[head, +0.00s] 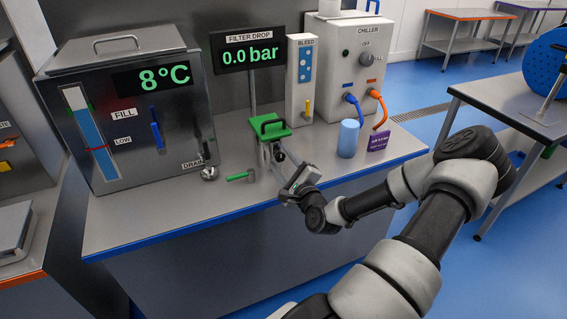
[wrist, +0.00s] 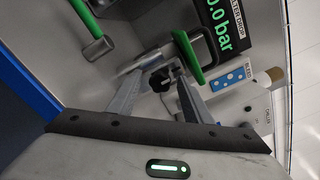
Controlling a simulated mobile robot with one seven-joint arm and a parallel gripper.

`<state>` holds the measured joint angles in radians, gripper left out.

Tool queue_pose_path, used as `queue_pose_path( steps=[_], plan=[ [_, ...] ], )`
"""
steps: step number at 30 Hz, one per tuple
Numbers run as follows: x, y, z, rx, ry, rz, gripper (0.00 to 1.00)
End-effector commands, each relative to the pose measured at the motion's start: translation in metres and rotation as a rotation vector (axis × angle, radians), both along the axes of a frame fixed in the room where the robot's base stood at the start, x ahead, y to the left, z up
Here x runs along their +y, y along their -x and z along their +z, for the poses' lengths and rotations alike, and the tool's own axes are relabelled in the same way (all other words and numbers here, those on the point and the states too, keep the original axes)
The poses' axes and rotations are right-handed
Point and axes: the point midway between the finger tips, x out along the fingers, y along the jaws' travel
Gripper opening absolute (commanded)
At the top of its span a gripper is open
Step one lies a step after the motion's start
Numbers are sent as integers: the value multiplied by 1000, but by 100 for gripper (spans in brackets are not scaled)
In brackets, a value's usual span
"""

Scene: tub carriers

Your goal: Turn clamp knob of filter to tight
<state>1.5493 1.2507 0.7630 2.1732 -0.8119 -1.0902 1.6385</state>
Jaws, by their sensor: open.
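The filter, with its green handle (head: 270,126), stands upright near the middle of the bench, below the pressure display. In the wrist view its green handle (wrist: 188,57) is beyond my fingers. A small dark clamp knob (wrist: 159,80) shows there, between my fingertips. My gripper (wrist: 158,76) is open, with a finger on either side of the knob; I cannot tell whether either touches it. In the head view my gripper (head: 277,160) reaches the filter from the front right and hides the knob.
A green-handled tool (head: 240,176) lies left of the filter. The steel tank (head: 130,100) stands further left. The display (head: 248,54) reads 0.0 bar.

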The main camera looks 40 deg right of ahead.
Motion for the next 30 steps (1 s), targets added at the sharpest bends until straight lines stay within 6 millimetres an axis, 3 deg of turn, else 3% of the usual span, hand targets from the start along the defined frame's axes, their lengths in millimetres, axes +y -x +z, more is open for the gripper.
queue_pose_path(
  steps=[5,21,30],
  plan=[
    [2,12,0,1,0,-2,45],
    [30,132,0,2,-2,-3,45],
    [40,167,0,0,0,0,45]
  ],
)
